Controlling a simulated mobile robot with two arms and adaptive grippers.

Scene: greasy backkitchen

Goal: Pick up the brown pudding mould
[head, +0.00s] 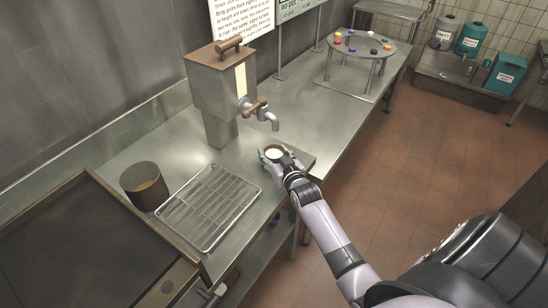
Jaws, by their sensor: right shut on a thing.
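A small round brown mould (273,151) with a pale inside shows at the front of the steel counter, below the tap of the dispenser. My right gripper (279,158) is shut on it, with fingers around its sides. The fingers and wrist hide part of its near side. I cannot tell whether its base touches the counter or is just above it. My left gripper is not in view.
A steel dispenser (214,90) with a tap (268,117) stands just behind the mould. A wire rack (208,207) and a brown pot (140,186) are to the left. A round stand (361,46) with several coloured pieces stands farther back on the counter (305,100).

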